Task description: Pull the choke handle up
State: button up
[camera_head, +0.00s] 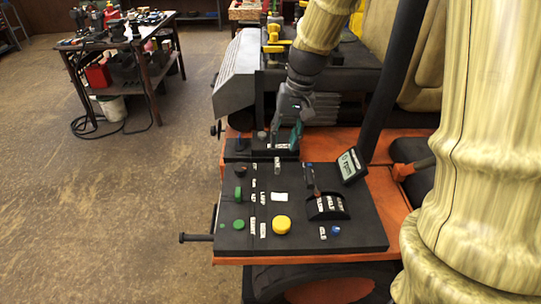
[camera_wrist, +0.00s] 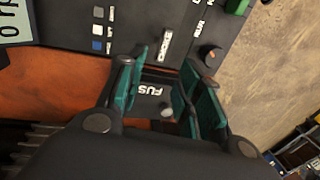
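In the head view my gripper (camera_head: 296,137) reaches down over the far edge of the control panel (camera_head: 350,237).
The panel carries a yellow button (camera_head: 282,224), a lever with a slotted guide (camera_head: 328,206) and a small display (camera_head: 351,165). A brown-red knob (camera_wrist: 210,54) is close to my right finger.

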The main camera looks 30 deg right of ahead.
aim_at(278, 159)
jog(key=f, duration=0.2)
jog(key=w+f+p, duration=0.1)
jog(key=f, duration=0.1)
jog(key=a+f+p, duration=0.1)
jog(key=f, duration=0.1)
jog(key=shift+w+a+f, duration=0.1)
jog(key=shift+w+f, duration=0.2)
jog(key=shift+f, duration=0.05)
jog(key=shift+s+f, duration=0.2)
jog(key=shift+f, duration=0.1)
jog(key=shift+s+f, duration=0.2)
jog(key=shift+s, duration=0.4)
jog(key=shift+w+a+f, duration=0.2)
jog(key=shift+w+f, duration=0.4)
jog(key=shift+w, duration=0.05)
jog(key=shift+s+d+r, duration=0.1)
jog(key=shift+s+r, duration=0.05)
jog(key=shift+s, duration=0.15)
jog(key=shift+s+r, duration=0.1)
jog(key=shift+s, duration=0.05)
jog(key=c, duration=0.3)
grip_shut()
